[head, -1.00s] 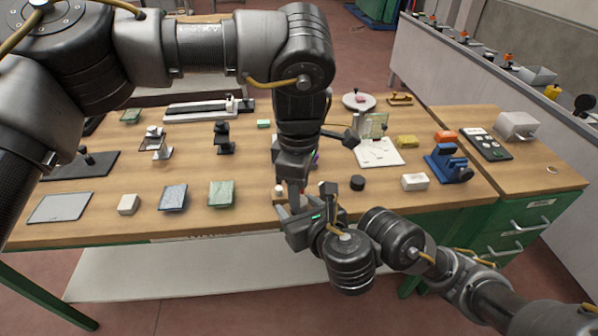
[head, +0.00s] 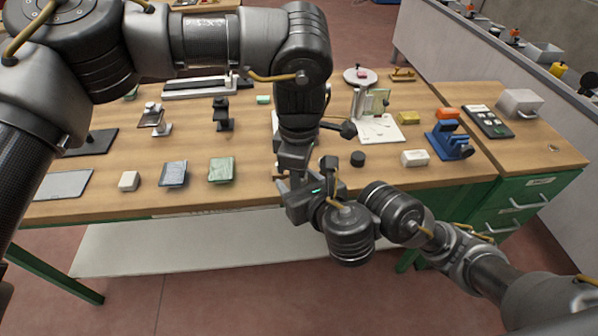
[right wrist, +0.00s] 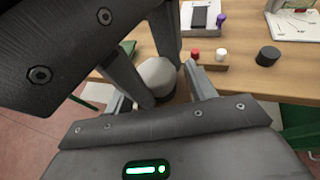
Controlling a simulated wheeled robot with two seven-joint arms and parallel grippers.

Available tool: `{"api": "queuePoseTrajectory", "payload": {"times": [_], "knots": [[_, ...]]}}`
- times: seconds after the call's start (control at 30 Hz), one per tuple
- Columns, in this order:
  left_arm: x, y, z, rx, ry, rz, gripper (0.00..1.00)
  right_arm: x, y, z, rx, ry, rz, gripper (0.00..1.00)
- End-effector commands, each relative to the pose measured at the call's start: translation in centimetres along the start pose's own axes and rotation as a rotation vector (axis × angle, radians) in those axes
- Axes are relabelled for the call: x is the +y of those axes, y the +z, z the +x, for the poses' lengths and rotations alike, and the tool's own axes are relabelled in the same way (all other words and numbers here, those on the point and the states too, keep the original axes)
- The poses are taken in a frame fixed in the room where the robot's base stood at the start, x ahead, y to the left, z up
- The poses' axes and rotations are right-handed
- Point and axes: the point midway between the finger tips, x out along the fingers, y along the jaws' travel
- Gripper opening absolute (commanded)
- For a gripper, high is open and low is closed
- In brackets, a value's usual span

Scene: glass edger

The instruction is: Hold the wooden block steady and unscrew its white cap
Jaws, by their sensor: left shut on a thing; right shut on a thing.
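The white cap (right wrist: 158,76) shows as a pale rounded shape in the right wrist view, between the fingers of my right gripper (right wrist: 160,88). The wooden block is mostly hidden by the grippers, so its tilt cannot be told. In the head view my left gripper (head: 291,172) points down at the table's front edge, shut. Its dark body and fingers also fill the upper left of the right wrist view. My right gripper (head: 288,190) comes in from the right, close against the left one, shut on the cap. The cap and block are hidden in the head view.
A red cap (right wrist: 195,53) and another white cap (right wrist: 220,54) stand behind the grippers near a black cylinder (right wrist: 267,55). A white block (head: 414,158) and blue fixture (head: 449,145) lie to the right. Pads, including a green one (head: 221,170), lie left.

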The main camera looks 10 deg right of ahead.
Motion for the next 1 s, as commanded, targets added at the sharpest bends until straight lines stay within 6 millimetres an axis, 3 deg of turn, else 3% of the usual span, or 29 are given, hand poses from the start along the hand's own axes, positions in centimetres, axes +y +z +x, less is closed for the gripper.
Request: {"api": "queuePoseTrajectory", "payload": {"times": [0.2, 0.5, 0.53, 0.67, 1.0], "knots": [[0.01, 0.04, 0.0, -0.002, -0.001, -0.243, 0.06, 0.01, 0.03, -0.01, 0.0, 0.0, 0.0, 0.0], [0.02, 0.04, -0.03, -0.001, 0.0, -0.276, 0.06, 0.01, 0.02, -0.01, 0.0, 0.001, 0.0, 0.0], [0.02, 0.04, -0.03, -0.001, 0.0, -0.275, 0.35, 0.02, 0.02, -0.01, 0.0, 0.001, 0.0, 0.0], [0.02, 0.03, -0.03, -0.001, 0.0, -0.275, 0.53, 0.02, 0.02, -0.01, 0.0, 0.001, 0.0, 0.0], [-0.04, 0.1, -0.43, -0.001, -0.002, -0.272, 0.55, -0.07, 0.04, 0.04, 0.0, -0.002, 0.001, 0.0]]}}
